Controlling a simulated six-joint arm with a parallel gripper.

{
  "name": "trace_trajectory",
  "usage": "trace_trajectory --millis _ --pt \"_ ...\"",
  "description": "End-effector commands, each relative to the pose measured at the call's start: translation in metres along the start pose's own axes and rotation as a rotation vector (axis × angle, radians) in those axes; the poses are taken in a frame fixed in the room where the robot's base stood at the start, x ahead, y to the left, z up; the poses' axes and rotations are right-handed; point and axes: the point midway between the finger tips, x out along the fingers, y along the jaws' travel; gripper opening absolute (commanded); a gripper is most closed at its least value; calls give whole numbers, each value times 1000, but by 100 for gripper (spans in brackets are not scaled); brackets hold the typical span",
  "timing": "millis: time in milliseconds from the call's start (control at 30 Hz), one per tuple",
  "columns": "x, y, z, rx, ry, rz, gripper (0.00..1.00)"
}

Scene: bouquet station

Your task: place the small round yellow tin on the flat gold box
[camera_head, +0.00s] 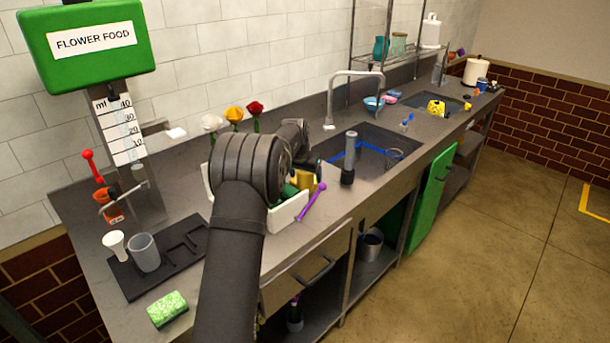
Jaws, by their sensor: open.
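A gold-coloured object (305,180) shows in the white tray behind my arm. It is partly hidden, and I cannot tell whether it is the flat gold box or the yellow tin. No other small round yellow tin or flat gold box can be made out for certain. My dark arm rises from the bottom of the picture and bends over the tray. My gripper's fingers are hidden behind my own arm.
The white tray (288,214) has a purple tool (312,203) leaning at its right. A dark cylinder with a grey top (350,157) stands at the sink (375,140). A black mat (185,262), grey cup (144,252) and green sponge (167,309) are at left.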

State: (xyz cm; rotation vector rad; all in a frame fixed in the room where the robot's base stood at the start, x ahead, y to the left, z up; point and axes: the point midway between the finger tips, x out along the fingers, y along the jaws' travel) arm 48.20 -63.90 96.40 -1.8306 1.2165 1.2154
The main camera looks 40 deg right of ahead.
Motion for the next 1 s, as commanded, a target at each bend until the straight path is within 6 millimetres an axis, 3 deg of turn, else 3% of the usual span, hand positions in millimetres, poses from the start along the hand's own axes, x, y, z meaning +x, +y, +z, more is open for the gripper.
trace_trajectory --millis 167,633,800,1000 --pt "-14 0 -2 0 2 -1 78" --pt "-105 0 -2 0 2 -1 78" --pt "-120 0 -1 0 0 0 78" --pt "-123 0 -1 0 0 0 78"
